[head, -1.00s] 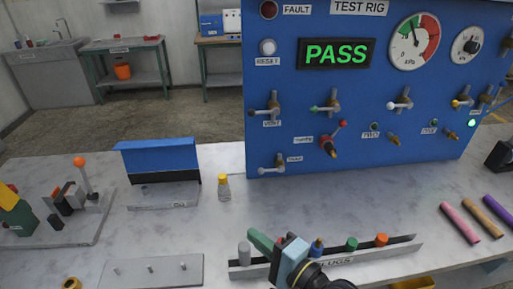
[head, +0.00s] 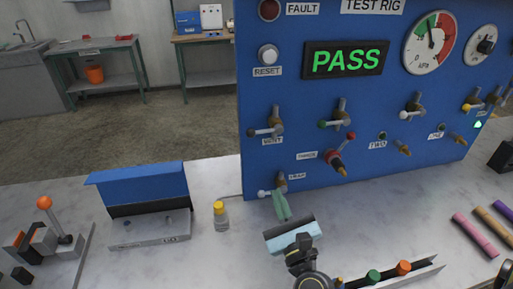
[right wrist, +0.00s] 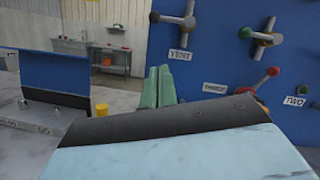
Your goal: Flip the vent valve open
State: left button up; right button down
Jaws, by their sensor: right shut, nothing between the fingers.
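The vent valve (head: 277,126) is on the blue test rig panel at its left side, above the VENT label (head: 271,141). Its lever (head: 263,132) lies about level, with a dark knob at its left end. The valve also shows at the top of the right wrist view (right wrist: 174,20). My right gripper (head: 281,206) has its green fingers together, with nothing between them. It is below the vent valve, in front of the panel's lower left edge, apart from the vent valve. In the head view the fingertips overlap the lower valve; contact cannot be told. My left gripper is not in view.
A lower valve with a white-tipped lever (head: 266,193) is close to my right fingers. A red-knobbed valve (head: 340,156) is to the right. The display (head: 345,60) reads PASS. A yellow-capped bottle (head: 221,217) and a blue-topped stand (head: 140,188) are left; a plug rack (head: 424,272) is in front.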

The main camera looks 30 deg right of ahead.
jog(key=p, duration=0.2)
send_near(263, 131)
notch_tip(263, 131, down, 4)
jog(key=w, duration=0.2)
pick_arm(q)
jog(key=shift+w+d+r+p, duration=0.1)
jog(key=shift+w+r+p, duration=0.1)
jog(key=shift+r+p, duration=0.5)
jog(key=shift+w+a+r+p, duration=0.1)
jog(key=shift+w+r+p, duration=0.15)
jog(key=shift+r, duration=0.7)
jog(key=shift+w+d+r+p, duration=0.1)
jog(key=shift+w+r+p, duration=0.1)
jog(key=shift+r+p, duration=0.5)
pick_arm(e)
jog(key=w+a+r, duration=0.1)
jog(key=w+r, duration=0.2)
jog(key=w, duration=0.2)
jog(key=shift+a+r, duration=0.15)
jog(key=shift+r, duration=0.2)
